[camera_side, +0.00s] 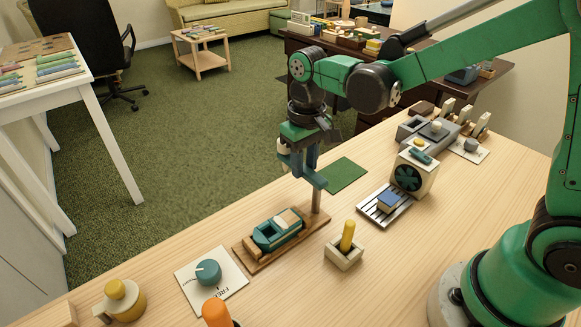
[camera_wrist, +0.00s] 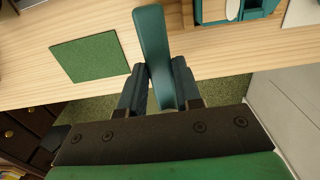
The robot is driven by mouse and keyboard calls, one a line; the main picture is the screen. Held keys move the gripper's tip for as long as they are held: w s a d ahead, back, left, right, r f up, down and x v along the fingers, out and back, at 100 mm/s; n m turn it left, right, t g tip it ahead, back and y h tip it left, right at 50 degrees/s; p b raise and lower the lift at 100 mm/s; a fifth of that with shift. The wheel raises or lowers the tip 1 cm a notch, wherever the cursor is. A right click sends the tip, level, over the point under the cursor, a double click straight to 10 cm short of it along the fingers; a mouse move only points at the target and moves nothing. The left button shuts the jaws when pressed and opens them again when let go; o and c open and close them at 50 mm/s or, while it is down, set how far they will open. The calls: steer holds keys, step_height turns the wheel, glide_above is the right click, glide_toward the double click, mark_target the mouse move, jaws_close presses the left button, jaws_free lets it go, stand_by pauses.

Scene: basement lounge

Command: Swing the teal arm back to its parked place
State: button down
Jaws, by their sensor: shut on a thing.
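The teal arm (camera_side: 315,181) sits at the top of a thin upright post (camera_side: 316,200), at the right end of a wooden base (camera_side: 256,265). A teal boat-like block (camera_side: 277,231) with a pale wooden top rests on that base. My gripper (camera_side: 299,168) is above the table's far edge, shut on the teal arm. In the wrist view the teal arm (camera_wrist: 153,45) runs up from between my two fingers (camera_wrist: 160,90). My fingers partly hide its held end. The base's edge (camera_wrist: 187,14) shows at the top.
A green mat (camera_side: 346,174) lies right of the post. A small box with a yellow peg (camera_side: 346,238) stands in front. A slatted tray (camera_side: 386,205) and fan box (camera_side: 413,174) are further right. A teal dial (camera_side: 208,272) is at left. Carpet lies beyond the table edge.

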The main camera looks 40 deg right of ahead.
mark_target(305, 167)
stand_by(0.3)
steer(key=c, duration=0.6)
jaws_free()
steer(key=shift+r, duration=0.1)
steer(key=shift+r, duration=2.75)
steer(key=s+d+t, duration=0.3)
steer(key=s+t, duration=0.4)
steer(key=shift+d+r, duration=0.25)
steer(key=shift+d, duration=0.15)
